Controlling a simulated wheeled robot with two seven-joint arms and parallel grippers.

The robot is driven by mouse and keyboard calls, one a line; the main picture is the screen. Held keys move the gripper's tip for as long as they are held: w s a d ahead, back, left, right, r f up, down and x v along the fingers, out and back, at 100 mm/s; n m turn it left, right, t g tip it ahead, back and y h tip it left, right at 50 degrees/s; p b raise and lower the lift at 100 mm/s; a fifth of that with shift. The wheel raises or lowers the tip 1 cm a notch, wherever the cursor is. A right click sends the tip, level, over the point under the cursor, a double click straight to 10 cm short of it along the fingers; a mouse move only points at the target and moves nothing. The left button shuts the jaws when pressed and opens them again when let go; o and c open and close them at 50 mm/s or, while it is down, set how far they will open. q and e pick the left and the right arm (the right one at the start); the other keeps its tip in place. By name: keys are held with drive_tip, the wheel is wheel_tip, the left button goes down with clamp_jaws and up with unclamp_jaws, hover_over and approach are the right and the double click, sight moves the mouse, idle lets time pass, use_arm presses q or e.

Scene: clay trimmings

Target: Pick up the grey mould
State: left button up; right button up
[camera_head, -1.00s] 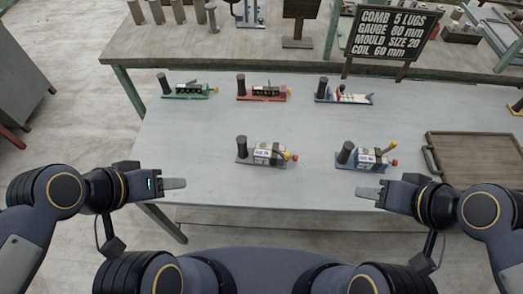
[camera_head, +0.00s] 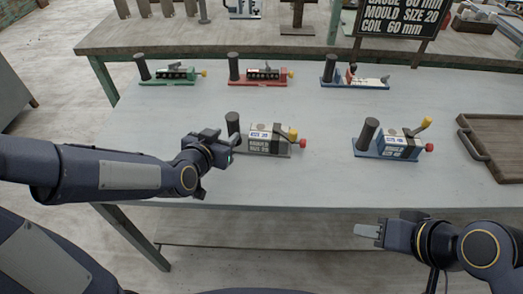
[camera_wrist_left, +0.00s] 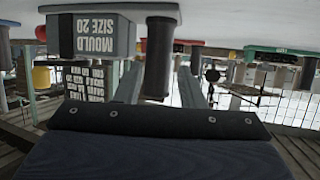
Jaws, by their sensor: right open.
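The grey mould (camera_head: 262,138) stands on the near part of the table, with a white label, a dark upright post handle (camera_head: 233,124) at its left end and yellow and red knobs at its right. My left gripper (camera_head: 229,146) is at that handle. In the left wrist view, which is upside down, the handle (camera_wrist_left: 160,58) stands between the two open fingers, and the mould's block (camera_wrist_left: 98,36) reads "MOULD SIZE 20". I cannot tell whether a finger touches the handle. My right gripper (camera_head: 369,231) is open and empty, low by the table's front edge.
A blue mould (camera_head: 395,143) stands to the right of the grey one. Green (camera_head: 172,75), red (camera_head: 262,75) and blue-and-white (camera_head: 352,80) devices stand in a row behind. A wooden tray (camera_head: 482,146) lies at the right. A sign (camera_head: 402,20) stands on the rear bench.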

sight(237, 126)
use_arm(q)
drive_tip(key=x, duration=0.7)
drive_tip(key=shift+w+d, duration=0.25)
drive_tip(key=shift+w, duration=0.05)
drive_tip(key=shift+r, duration=0.1)
clamp_jaws()
